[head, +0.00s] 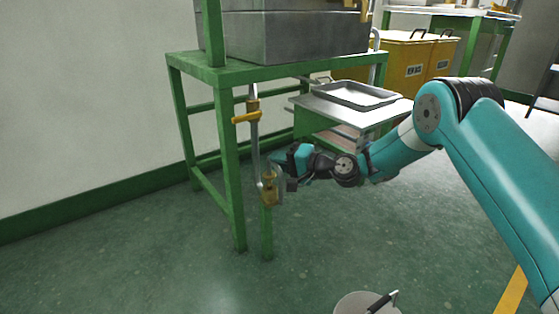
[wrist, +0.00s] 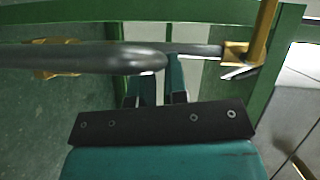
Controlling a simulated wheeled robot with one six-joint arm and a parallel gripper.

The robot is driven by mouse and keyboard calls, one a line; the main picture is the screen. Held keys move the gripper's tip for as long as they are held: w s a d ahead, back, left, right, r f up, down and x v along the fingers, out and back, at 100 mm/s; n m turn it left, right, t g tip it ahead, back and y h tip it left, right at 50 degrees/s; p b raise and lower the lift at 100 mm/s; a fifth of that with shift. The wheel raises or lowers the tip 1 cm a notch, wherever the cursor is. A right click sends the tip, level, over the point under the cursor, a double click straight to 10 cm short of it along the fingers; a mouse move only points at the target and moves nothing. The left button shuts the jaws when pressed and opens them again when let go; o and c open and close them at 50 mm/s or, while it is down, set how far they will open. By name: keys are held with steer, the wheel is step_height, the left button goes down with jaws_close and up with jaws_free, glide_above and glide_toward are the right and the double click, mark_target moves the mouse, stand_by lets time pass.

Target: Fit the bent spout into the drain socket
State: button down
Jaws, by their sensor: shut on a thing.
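My gripper (head: 287,172) is shut on the bent spout, a grey metal tube (head: 256,145) beside the front leg of the green stand. In the wrist view its thick grey length (wrist: 110,57) crosses the left half in front of the fingers (wrist: 163,88). A narrower grey part runs right to a brass fitting (wrist: 236,54). In the head view a brass valve with a yellow handle (head: 247,117) is at the tube's upper end, under the stand's top. A brass piece (head: 269,188) is low, by a green post. I cannot tell which brass part is the drain socket, nor whether the spout is seated.
The green stand (head: 205,72) carries a grey metal tank (head: 300,38). A metal tray (head: 352,94) on a low table is behind my arm. Yellow bins (head: 395,57) stand further back. A round lidded object (head: 366,304) is on the floor in front. The floor left of the stand is clear.

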steer(key=shift+f+b, duration=1.25)
steer(key=shift+f, duration=0.9)
steer(key=c, duration=1.1)
jaws_free()
steer(key=shift+o, duration=0.2)
steer(key=p+v, duration=0.7)
steer(key=v, duration=1)
steer(key=shift+d+r, duration=0.15)
steer(key=shift+s, duration=0.1)
